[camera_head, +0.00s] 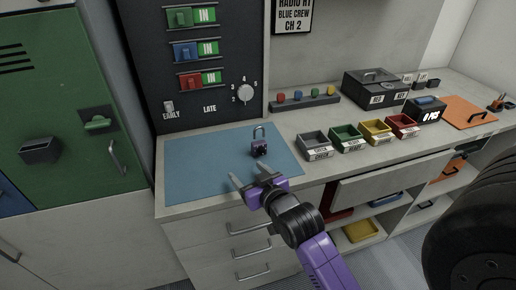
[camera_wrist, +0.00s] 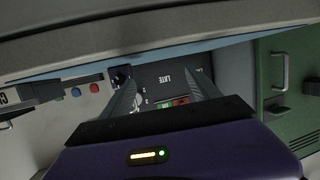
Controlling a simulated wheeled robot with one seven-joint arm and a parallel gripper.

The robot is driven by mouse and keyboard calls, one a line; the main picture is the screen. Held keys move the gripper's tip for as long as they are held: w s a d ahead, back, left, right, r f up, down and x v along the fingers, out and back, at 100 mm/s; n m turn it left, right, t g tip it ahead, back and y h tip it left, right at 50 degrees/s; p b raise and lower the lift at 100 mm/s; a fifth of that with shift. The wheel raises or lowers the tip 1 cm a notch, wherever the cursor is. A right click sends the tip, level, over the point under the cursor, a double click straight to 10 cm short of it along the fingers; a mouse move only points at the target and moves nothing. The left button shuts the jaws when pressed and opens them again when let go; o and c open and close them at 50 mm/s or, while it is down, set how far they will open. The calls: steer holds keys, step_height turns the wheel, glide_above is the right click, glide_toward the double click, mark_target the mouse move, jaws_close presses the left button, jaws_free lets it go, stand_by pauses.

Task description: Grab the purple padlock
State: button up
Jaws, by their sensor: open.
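The purple padlock (camera_head: 259,147) stands on the blue mat (camera_head: 205,170), dark in body with a grey shackle on top. My gripper (camera_head: 250,178) is open and empty, in front of the padlock and a little to its left, apart from it. In the wrist view the two grey fingers of my gripper (camera_wrist: 163,95) are spread. A small dark purple piece that looks like the padlock (camera_wrist: 121,73) shows beside the left finger there, partly hidden by it.
Grey, green, yellow and red bins (camera_head: 348,137) stand to the right on the counter. A peg rack (camera_head: 304,101) is behind. A black panel (camera_head: 200,60) with a dial rises behind the mat. A green locker (camera_head: 75,130) stands left. The mat around the padlock is clear.

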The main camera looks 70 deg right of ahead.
steer(key=m+g+h, duration=0.1)
steer(key=m+g, duration=0.1)
glide_toward(256, 142)
steer(key=w+d, duration=0.3)
steer(key=d, duration=0.1)
steer(key=shift+f, duration=0.25)
steer(key=shift+a+f, duration=0.2)
steer(key=shift+f, duration=0.4)
steer(key=shift+w+d+f, duration=0.1)
steer(key=shift+d+f, duration=0.05)
steer(key=shift+f, duration=0.15)
steer(key=shift+s+f+p+x, duration=0.15)
steer(key=shift+p+x, duration=0.2)
steer(key=shift+x, duration=1.45)
steer(key=shift+s+f+p+x, duration=0.1)
steer(key=shift+f+p+x, duration=0.15)
steer(key=shift+x, duration=1.55)
steer(key=shift+r, duration=0.1)
jaws_close()
